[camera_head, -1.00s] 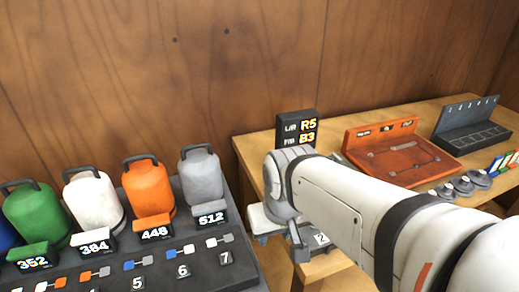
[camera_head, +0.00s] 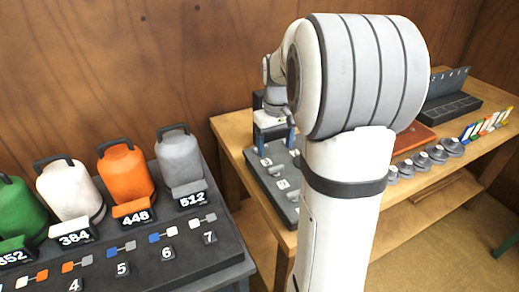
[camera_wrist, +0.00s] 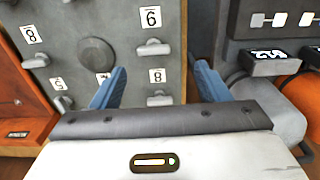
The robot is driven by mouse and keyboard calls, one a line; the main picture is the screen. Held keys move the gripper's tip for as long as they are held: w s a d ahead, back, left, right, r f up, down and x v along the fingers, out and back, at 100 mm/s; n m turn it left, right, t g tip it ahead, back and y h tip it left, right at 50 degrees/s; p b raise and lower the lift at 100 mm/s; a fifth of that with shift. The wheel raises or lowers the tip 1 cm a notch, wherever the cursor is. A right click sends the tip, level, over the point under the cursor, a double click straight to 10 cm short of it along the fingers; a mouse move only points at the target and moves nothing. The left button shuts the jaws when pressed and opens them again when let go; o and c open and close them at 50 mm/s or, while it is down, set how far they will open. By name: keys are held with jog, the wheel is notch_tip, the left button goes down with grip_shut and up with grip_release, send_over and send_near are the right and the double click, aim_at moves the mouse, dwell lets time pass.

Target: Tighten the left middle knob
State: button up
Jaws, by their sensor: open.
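A grey panel (camera_wrist: 125,20) with numbered white labels, small grey lever-like knobs and one large round dark knob (camera_wrist: 96,55) fills the upper left of the wrist view. One small knob (camera_wrist: 155,48) is below a label reading 9 or an upside-down 6. I cannot tell which is the left middle knob. My gripper (camera_wrist: 160,78) is open, its blue fingers apart over the panel, holding nothing. In the head view the panel (camera_head: 268,183) lies on the wooden table, partly behind my arm.
Grey (camera_head: 177,160), orange (camera_head: 124,172) and white (camera_head: 70,190) canisters stand at the left on a dark numbered stand (camera_head: 130,262). Round grey weights (camera_head: 437,155) and a black rack (camera_head: 450,108) are at the right. A red-orange board (camera_head: 413,137) is half hidden.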

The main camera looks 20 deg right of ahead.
aim_at(276, 167)
jog(key=shift+w+d+f, duration=0.25)
jog(key=shift+w+d, duration=0.1)
jog(key=shift+d, duration=0.1)
jog(key=shift+d+f, duration=0.1)
jog(key=shift+f, duration=0.15)
notch_tip(276, 167, down, 7)
jog(key=shift+f, duration=0.15)
